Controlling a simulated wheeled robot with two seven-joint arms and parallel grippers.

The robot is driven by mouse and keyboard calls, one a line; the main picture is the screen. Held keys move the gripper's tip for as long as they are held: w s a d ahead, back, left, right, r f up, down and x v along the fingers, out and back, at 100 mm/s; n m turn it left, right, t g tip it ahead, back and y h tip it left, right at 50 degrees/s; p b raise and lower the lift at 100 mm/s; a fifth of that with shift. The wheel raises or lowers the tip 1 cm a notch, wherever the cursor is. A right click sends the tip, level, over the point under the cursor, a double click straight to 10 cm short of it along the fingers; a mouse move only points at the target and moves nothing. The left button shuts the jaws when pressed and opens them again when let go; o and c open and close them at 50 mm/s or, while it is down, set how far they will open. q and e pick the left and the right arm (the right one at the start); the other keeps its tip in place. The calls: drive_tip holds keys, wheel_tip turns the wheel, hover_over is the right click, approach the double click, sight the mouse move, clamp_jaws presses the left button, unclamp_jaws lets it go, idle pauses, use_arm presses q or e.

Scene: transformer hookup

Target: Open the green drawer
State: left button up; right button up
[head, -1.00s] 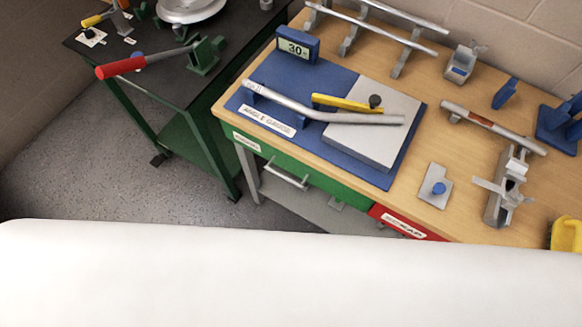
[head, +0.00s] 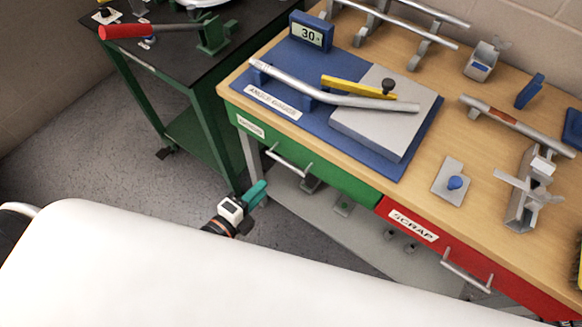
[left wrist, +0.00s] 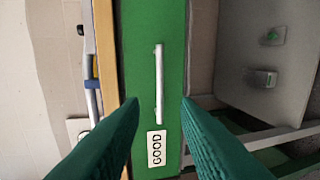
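The green drawer (head: 315,172) is shut in the front of the wooden bench, with a silver bar handle (head: 288,160). In the left wrist view the drawer front (left wrist: 140,65) fills the middle, with the bar handle (left wrist: 158,85) upright and a label reading GOOD (left wrist: 156,148). My left gripper (head: 258,190) is below and left of the handle in the head view, apart from it. In the left wrist view its two teal fingers (left wrist: 160,108) are spread, with nothing between them but the view of the drawer. My right gripper is not in view.
A red SCRAP drawer (head: 470,255) is right of the green one. A grey lower shelf (head: 340,225) lies beneath. The bench top (head: 440,130) holds a blue angle gauge board (head: 290,85) and metal pieces. A dark green-legged cart (head: 180,90) stands at left, with bare floor between.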

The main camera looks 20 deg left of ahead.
sight(286, 163)
use_arm(q)
drive_tip(key=p+x, duration=0.1)
drive_tip(key=x, duration=1.1)
drive_tip(key=shift+a, duration=0.1)
clamp_jaws()
